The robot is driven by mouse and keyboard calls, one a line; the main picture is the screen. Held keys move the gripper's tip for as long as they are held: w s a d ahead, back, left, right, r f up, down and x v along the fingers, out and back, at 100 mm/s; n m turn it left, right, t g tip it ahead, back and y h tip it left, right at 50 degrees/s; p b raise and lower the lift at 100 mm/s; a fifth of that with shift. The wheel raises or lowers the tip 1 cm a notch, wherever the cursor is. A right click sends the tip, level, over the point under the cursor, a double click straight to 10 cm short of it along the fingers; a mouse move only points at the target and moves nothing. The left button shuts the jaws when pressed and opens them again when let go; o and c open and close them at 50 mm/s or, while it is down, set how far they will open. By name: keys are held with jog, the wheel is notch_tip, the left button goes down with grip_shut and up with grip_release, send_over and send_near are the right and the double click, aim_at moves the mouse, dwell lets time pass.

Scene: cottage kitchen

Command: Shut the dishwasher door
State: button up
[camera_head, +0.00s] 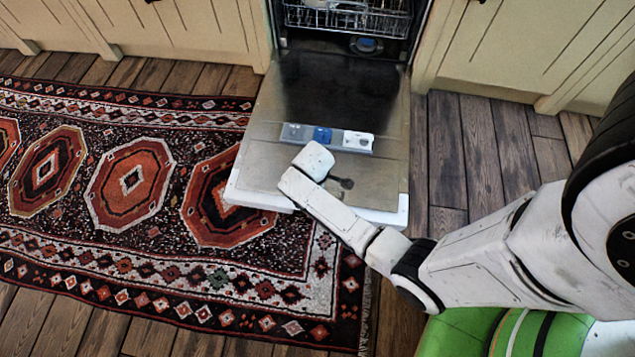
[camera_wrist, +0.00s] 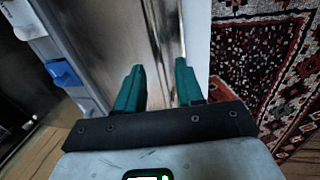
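The dishwasher door (camera_head: 270,165) is hinged down and lies open, roughly flat, in front of the machine. Its inner face (camera_wrist: 115,35) fills the left and middle of the wrist view, with a pale outer edge strip (camera_wrist: 197,45). My white arm reaches over the door's front part in the head view, and its end is above the inner face; the fingers are hidden there. In the wrist view my gripper (camera_wrist: 157,80) has its two green fingers apart with nothing between them. They point at the door near its edge; I cannot tell whether they touch it.
The dishwasher's lower rack (camera_head: 350,17) sits inside the opening. A detergent dispenser panel (camera_head: 325,136) is on the door. Cream cabinets (camera_head: 530,45) flank it. A patterned rug (camera_head: 130,185) lies left, reaching the door's side. Wooden floor (camera_head: 480,150) is clear at right.

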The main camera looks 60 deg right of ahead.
jog(key=shift+x, duration=0.8)
grip_shut()
dwell(1.0)
